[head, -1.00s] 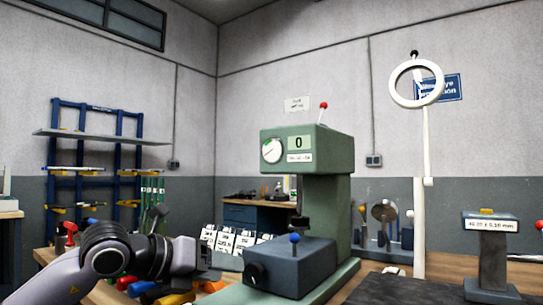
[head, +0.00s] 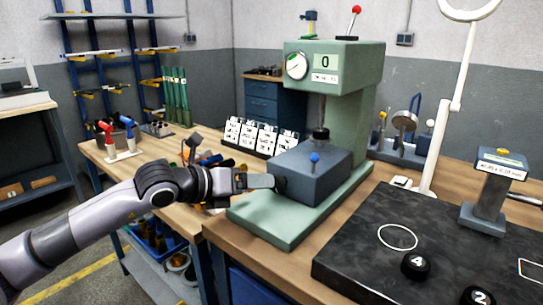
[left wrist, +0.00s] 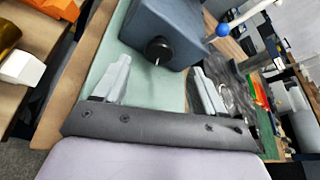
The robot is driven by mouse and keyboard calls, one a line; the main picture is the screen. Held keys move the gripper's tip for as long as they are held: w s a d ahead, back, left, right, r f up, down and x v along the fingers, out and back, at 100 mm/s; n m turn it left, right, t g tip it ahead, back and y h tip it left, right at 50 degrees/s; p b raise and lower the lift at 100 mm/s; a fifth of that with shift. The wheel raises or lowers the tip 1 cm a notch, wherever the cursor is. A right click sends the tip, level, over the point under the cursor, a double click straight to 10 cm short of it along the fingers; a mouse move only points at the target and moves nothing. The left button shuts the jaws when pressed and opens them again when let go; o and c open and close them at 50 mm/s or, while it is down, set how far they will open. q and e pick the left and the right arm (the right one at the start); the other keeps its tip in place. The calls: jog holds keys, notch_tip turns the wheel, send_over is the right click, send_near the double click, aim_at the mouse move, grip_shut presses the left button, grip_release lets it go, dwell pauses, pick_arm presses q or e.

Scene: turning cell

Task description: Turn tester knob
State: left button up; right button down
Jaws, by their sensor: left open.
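The green tester (head: 334,62) stands on the bench, with a round dial and a display reading 0. A blue-grey block (head: 318,174) sits on its base and has a blue ball-tipped lever on top. The black tester knob (left wrist: 158,49) sticks out of the block's side; in the head view the knob (head: 280,185) is partly hidden by my gripper. My left gripper (head: 268,181) is at the knob. In the left wrist view its open fingers (left wrist: 158,78) point toward the knob, one on each side, with nothing between them at the tips. My right gripper is not in view.
A black mat (head: 375,242) with numbered black pucks lies at the right. White label cards (head: 262,138) stand behind the block. A white magnifier post (head: 446,130) rises at the right.

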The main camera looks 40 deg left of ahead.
aim_at(280, 183)
pick_arm(q)
jog(key=shift+s+r+p, duration=0.2)
jog(key=shift+s+p, duration=0.2)
jog(key=shift+p, duration=0.3)
jog(key=shift+f, duration=0.15)
jog(key=shift+w+f, duration=0.1)
jog(key=shift+w, duration=0.05)
jog(key=shift+p+x, duration=0.75)
jog(key=shift+x, duration=2.65)
jog(key=shift+c, duration=0.3)
jog(key=c, duration=1)
